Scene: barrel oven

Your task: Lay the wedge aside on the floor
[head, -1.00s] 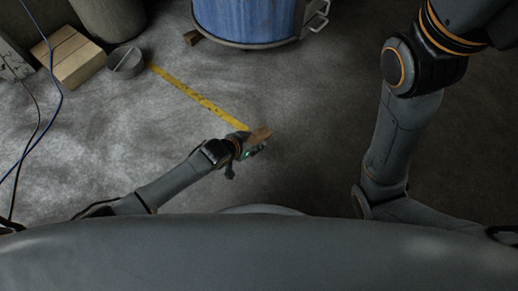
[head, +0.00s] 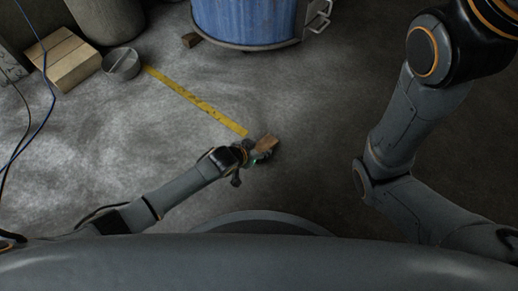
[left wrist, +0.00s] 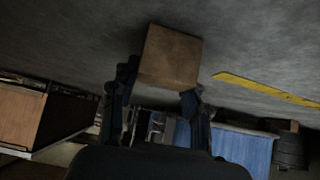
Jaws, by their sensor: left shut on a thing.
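The wooden wedge (head: 267,142) is a small brown block in my left gripper (head: 257,153), in the middle of the head view. The left gripper is shut on it. In the left wrist view the wedge (left wrist: 169,56) sits between the two dark fingers (left wrist: 160,98), with its broad brown face showing. The head view looks down, so the height of the wedge above the floor (head: 185,170) is hard to tell. My right arm is at the right of the head view, and its gripper is out of the frame.
A blue barrel (head: 245,20) with a metal rim stands at the back, with another small brown block (head: 191,40) at its foot. A yellow strip (head: 195,101) crosses the floor. A round grey tin (head: 122,63) and a wooden box (head: 66,60) are at back left. Floor around my gripper is clear.

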